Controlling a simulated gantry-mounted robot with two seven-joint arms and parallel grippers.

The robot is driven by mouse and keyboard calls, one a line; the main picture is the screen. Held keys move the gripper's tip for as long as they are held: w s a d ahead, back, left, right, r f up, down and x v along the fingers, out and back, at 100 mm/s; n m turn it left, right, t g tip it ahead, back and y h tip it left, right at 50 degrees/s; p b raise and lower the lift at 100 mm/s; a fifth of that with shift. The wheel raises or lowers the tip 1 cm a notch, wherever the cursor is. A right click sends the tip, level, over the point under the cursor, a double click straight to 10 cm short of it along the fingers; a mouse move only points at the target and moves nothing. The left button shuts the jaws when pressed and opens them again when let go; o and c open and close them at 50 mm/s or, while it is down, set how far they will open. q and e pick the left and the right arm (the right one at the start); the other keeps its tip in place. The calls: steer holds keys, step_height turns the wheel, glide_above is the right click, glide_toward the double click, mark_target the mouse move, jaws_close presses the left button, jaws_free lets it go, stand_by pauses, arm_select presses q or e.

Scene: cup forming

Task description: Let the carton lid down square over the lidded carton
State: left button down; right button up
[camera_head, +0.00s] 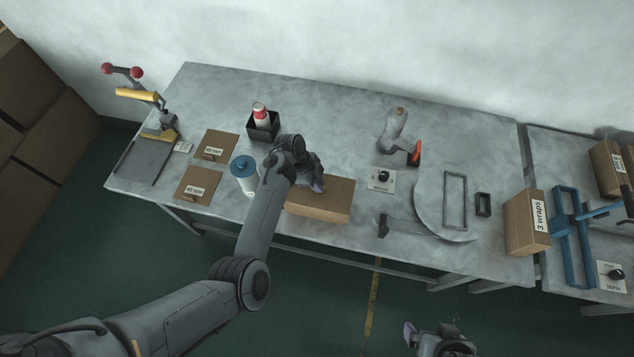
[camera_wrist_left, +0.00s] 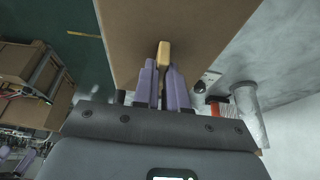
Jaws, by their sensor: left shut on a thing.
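My left gripper (camera_head: 316,184) is over the brown carton lid (camera_head: 335,192) near the table's front edge. In the left wrist view its purple fingers (camera_wrist_left: 163,72) are shut on the lid's small wooden handle (camera_wrist_left: 164,52), and the flat brown lid (camera_wrist_left: 215,25) fills the top middle. My right gripper (camera_head: 425,335) is at the bottom edge, off the table, partly cut off.
A white bottle with a blue cap (camera_head: 243,170) stands left of the box. A small panel with a black knob (camera_head: 382,178) is to the right. Two brown labelled pads (camera_head: 198,186) lie at the left.

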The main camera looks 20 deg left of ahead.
arm_select(q)
steer(key=shift+f, duration=0.15)
steer(key=c, duration=1.1)
jaws_free()
steer(key=v, duration=1)
steer(key=shift+r, duration=0.4)
steer(key=shift+a, duration=0.1)
